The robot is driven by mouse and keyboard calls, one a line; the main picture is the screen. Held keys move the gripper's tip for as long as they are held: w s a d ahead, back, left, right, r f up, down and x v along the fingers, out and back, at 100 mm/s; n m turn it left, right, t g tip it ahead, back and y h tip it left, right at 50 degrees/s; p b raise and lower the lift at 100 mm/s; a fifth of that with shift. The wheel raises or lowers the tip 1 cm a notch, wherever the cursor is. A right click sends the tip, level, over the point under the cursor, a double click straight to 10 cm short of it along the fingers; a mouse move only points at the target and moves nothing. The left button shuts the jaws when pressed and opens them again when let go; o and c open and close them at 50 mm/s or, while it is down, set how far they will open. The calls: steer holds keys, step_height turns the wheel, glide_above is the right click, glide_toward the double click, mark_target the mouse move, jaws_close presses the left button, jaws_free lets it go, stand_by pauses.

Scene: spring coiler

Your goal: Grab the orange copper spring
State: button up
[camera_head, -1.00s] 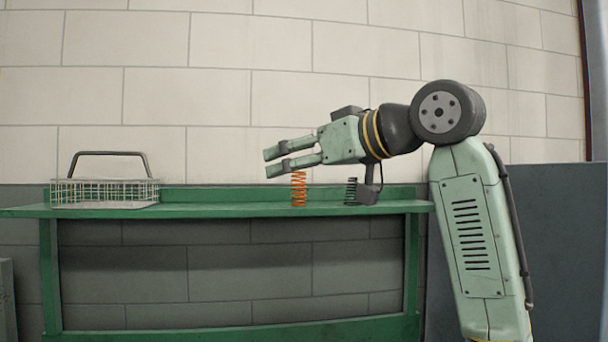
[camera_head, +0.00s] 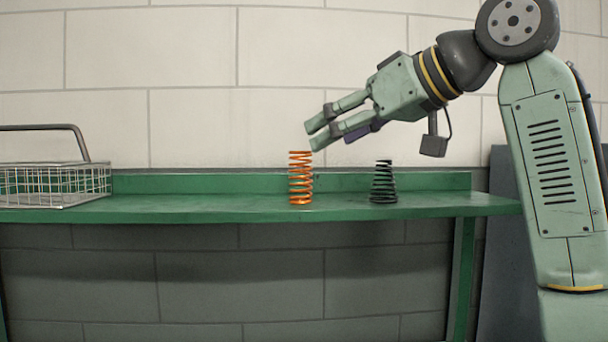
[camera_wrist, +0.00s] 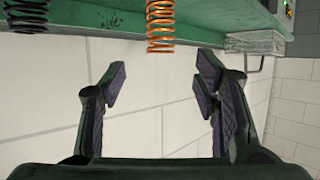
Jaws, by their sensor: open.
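The orange copper spring (camera_head: 300,178) stands upright on the green shelf (camera_head: 225,205), near its middle. In the wrist view the orange spring (camera_wrist: 160,26) shows at the top centre, beyond the fingertips and between their lines. My gripper (camera_head: 314,135) is open and empty, tilted downward, with its fingertips just above and slightly right of the spring's top in the head view. The two open fingers also show in the wrist view (camera_wrist: 163,75). I see no contact between fingers and spring.
A dark spring (camera_head: 383,183) stands on the shelf to the right of the orange one, below my wrist. A wire basket (camera_head: 50,186) with a dark handle sits at the shelf's left. The shelf between basket and orange spring is clear. A pale block wall stands behind.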

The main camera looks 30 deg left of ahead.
mark_target(301, 152)
steer(key=x, duration=0.2)
steer(key=p+x, duration=0.1)
steer(key=x, duration=0.2)
steer(key=p+x, duration=0.1)
steer(key=x, duration=0.2)
steer(key=shift+a+r, duration=0.2)
steer(key=shift+a, duration=0.1)
steer(key=shift+w+a+f, duration=0.1)
steer(key=shift+a+f, duration=0.1)
steer(key=shift+c, duration=0.3)
jaws_close()
steer(key=shift+r, duration=0.1)
